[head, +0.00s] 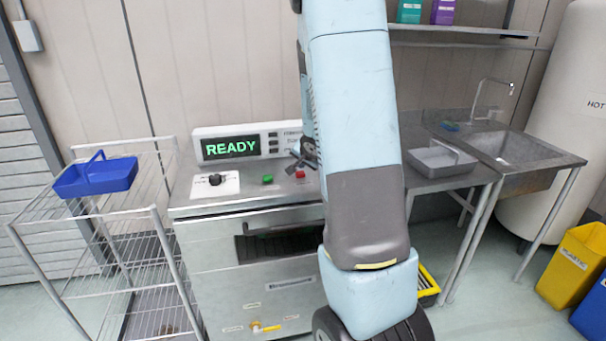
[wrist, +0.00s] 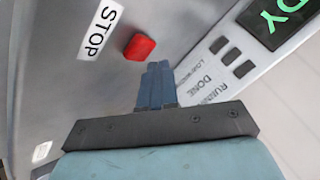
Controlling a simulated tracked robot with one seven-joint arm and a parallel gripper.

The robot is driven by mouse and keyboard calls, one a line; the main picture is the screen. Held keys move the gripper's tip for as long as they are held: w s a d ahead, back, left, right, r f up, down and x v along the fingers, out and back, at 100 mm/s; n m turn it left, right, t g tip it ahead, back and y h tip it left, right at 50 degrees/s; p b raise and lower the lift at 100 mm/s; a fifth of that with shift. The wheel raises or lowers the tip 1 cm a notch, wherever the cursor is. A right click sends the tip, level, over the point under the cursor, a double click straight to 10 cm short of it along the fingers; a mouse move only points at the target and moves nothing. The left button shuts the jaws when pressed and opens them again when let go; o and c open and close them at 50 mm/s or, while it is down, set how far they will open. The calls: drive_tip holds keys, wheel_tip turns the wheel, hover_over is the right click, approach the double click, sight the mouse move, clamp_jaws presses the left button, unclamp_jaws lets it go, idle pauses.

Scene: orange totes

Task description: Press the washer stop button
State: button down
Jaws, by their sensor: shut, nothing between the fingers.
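The washer (head: 248,270) is a steel machine with a display (head: 231,147) reading READY in green. On its top are a green button (head: 267,179) and the red stop button (head: 300,174). In the wrist view the red stop button (wrist: 139,47) lies just beyond the fingertips, beside a white STOP label (wrist: 101,29). My gripper (wrist: 158,68) is shut and empty, its tips close to the red button; I cannot tell whether they touch it. In the head view my gripper (head: 299,160) is small and partly hidden by my arm, just above the red button.
A black knob (head: 215,179) sits at the left of the washer top. A wire rack (head: 152,215) with a blue caddy (head: 97,175) stands left. The display panel rises behind the buttons.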

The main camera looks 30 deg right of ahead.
sight(302, 174)
drive_tip(key=shift+r, duration=2.45)
